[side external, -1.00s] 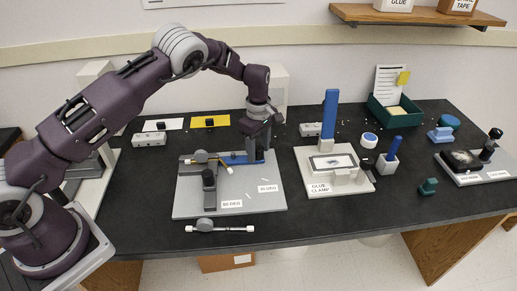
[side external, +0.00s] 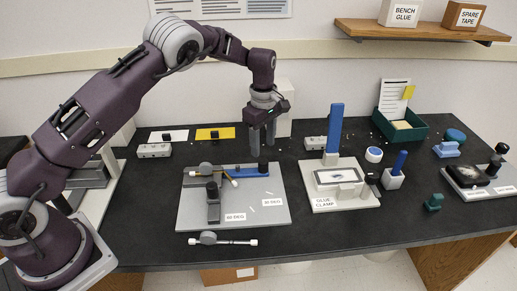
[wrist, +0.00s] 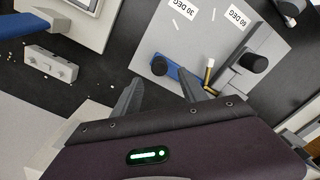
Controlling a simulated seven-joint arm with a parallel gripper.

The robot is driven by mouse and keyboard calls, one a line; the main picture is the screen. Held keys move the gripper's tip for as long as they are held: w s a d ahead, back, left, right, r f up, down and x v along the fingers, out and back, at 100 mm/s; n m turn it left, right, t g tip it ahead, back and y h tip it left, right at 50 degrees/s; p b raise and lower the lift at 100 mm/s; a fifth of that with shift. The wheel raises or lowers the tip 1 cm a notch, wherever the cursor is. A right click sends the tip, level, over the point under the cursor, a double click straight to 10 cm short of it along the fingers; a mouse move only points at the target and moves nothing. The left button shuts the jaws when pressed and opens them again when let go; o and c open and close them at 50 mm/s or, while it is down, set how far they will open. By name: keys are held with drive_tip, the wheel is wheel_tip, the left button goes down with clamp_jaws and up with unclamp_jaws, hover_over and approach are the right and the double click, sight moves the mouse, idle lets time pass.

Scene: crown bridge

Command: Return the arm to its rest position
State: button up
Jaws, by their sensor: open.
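My gripper (side external: 262,137) is above the back right of the grey angle plate in the side external view, its fingers pointing down. In the wrist view my gripper (wrist: 158,92) has its two fingers spread apart with nothing between them. The grey plate (side external: 235,217) carries labels, a blue bar (side external: 248,171) and black knobs. It also shows in the wrist view (wrist: 225,35), with a small brass and white piece (wrist: 208,72) lying on it near a black knob.
The glue clamp (side external: 338,185) with its tall blue post (side external: 335,128) stands right of my gripper. A green box (side external: 401,125) is at the back. A grey block (side external: 154,150) sits at the back left. A white-ended rod tool (side external: 222,239) lies at the front. A shelf (side external: 420,31) hangs above right.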

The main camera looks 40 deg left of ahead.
drive_tip(key=s+r+m+t+h, duration=0.1)
drive_tip(key=s+r+m, duration=0.2)
drive_tip(key=s+r, duration=0.6)
drive_tip(key=s+r+m+t, duration=0.1)
drive_tip(key=s+r+m, duration=0.35)
drive_tip(key=r, duration=0.75)
drive_tip(key=s+d+r+m+t+y, duration=0.1)
drive_tip(key=s+m+t, duration=0.2)
drive_tip(key=s+m, duration=0.7)
drive_tip(key=s, duration=1.4)
drive_tip(key=shift+s+t, duration=0.3)
drive_tip(key=shift+s, duration=0.1)
drive_tip(key=shift+r, duration=0.1)
